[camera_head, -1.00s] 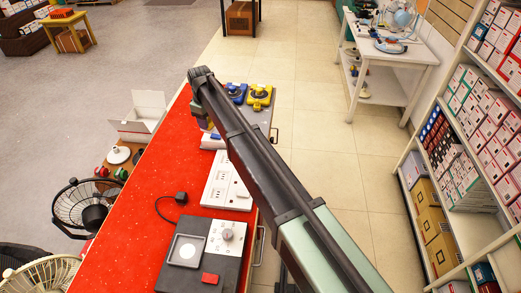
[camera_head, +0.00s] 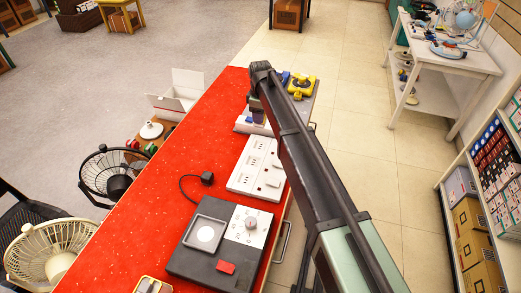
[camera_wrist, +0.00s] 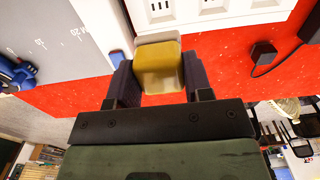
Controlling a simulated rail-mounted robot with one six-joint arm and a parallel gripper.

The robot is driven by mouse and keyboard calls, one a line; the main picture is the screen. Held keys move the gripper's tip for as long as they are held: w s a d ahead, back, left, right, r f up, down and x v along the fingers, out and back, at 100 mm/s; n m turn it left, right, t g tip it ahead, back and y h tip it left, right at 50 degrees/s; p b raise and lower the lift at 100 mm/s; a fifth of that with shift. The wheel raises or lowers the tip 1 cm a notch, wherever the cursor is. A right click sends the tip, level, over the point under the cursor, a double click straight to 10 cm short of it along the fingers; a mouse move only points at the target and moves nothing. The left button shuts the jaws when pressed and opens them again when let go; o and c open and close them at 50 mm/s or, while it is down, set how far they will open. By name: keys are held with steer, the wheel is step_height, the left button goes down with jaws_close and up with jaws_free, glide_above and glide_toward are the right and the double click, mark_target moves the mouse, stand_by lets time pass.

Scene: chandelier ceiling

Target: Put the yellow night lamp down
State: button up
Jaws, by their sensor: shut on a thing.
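The yellow night lamp (camera_wrist: 158,72) is a small block with a yellow body and a paler end, seen in the wrist view. My gripper (camera_wrist: 160,82) is shut on it, with a dark finger on each side. The red tabletop (camera_wrist: 90,95) shows behind the lamp in that view; I cannot tell whether the lamp touches it. In the head view my arm hides most of the gripper, and I cannot make out the lamp. The red tabletop (camera_head: 165,190) runs below the arm there.
White socket strips (camera_head: 257,168) and a dark device with a dial (camera_head: 215,262) stand on the table's right side. A black plug with cord (camera_head: 207,178) lies left of them. Blue and yellow items (camera_head: 301,86) stand at the far end.

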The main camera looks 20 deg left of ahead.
step_height(320, 180, down, 12)
steer(key=b, duration=0.9)
steer(key=shift+r, duration=0.4)
steer(key=shift+f, duration=0.25)
steer(key=o, duration=1)
steer(key=shift+r, duration=0.1)
step_height(320, 180, up, 13)
steer(key=p, duration=1.2)
steer(key=shift+f+p, duration=0.2)
steer(key=shift+p, duration=0.2)
steer(key=shift+f, duration=0.1)
